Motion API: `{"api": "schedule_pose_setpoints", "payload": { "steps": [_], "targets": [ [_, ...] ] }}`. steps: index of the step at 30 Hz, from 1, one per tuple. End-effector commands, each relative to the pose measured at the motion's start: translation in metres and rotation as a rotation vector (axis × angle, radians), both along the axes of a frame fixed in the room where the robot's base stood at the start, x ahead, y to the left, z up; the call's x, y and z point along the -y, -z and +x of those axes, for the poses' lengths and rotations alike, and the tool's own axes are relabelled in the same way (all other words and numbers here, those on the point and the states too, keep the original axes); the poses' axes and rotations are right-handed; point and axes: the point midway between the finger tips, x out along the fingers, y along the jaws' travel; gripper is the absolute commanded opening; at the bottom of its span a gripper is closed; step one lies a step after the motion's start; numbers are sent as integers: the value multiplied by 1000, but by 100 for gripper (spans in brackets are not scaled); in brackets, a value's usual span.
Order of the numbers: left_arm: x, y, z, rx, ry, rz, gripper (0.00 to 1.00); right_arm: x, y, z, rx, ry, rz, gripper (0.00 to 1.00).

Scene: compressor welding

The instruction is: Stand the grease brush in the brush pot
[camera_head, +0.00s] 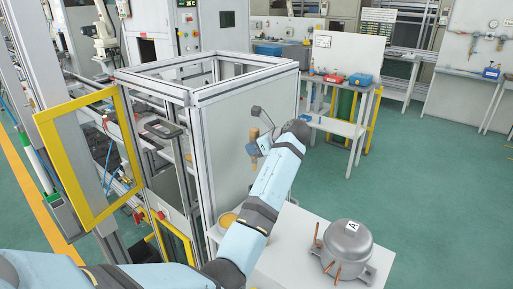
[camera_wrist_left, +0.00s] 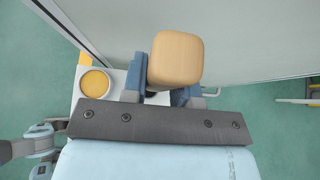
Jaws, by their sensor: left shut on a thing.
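My left gripper (camera_head: 262,146) is shut on the grease brush, held in the air beside the pale panel of the framed enclosure. The brush's tan wooden handle (camera_head: 254,134) points up; in the left wrist view its squarish handle end (camera_wrist_left: 176,58) shows between the two blue fingers. I cannot make out a separate brush pot. My right gripper is out of view.
A grey compressor (camera_head: 347,242) with copper pipes stands on the white table (camera_head: 290,262) right of my left arm. The framed enclosure (camera_head: 248,130) and its yellow-edged door (camera_head: 76,198) stand to the left. Green floor is clear at right.

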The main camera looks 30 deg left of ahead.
Motion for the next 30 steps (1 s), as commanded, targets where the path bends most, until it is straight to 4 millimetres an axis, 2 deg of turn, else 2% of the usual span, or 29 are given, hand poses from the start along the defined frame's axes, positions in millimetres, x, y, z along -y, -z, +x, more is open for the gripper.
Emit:
{"api": "schedule_pose_setpoints", "payload": {
  "steps": [1,9,22,24,25,30],
  "targets": [
    [0,7,0,1,0,0,0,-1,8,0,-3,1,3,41],
    [0,25,0,1,2,0,0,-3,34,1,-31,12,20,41],
    [0,57,0,2,1,0,0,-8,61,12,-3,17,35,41],
    [0,63,0,1,0,0,0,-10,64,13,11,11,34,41],
    [0,57,0,-2,1,0,0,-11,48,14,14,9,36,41],
    [0,69,0,-3,2,0,0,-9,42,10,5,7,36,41]
  ]
}}
